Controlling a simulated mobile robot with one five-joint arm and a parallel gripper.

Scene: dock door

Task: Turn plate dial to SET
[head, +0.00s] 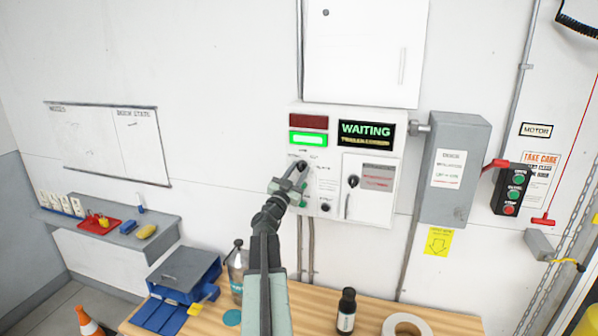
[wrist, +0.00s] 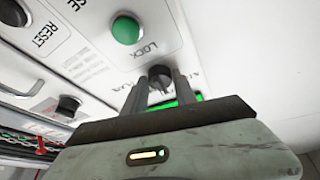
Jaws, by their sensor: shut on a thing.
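The white control panel (head: 332,205) is on the wall. My gripper (head: 299,173) reaches its left side in the head view. In the wrist view my gripper (wrist: 161,82) has its two fingers shut on a small black dial (wrist: 159,73), one finger on each side. Lettering beside the dial is partly covered and too small to read, so I cannot tell its setting. A green button (wrist: 126,29) marked LOCK is next to the dial. The panel display (head: 366,134) reads WAITING, and a green lamp (head: 308,139) is lit below a dark red one (head: 308,121).
A black RESET button (wrist: 13,13) and another black knob (wrist: 68,105) are nearby on the panel. A grey switch box (head: 455,195) stands to the right. A wooden bench (head: 300,312) below holds a spray bottle (head: 236,270), a black bottle (head: 346,311) and a tape roll (head: 405,325).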

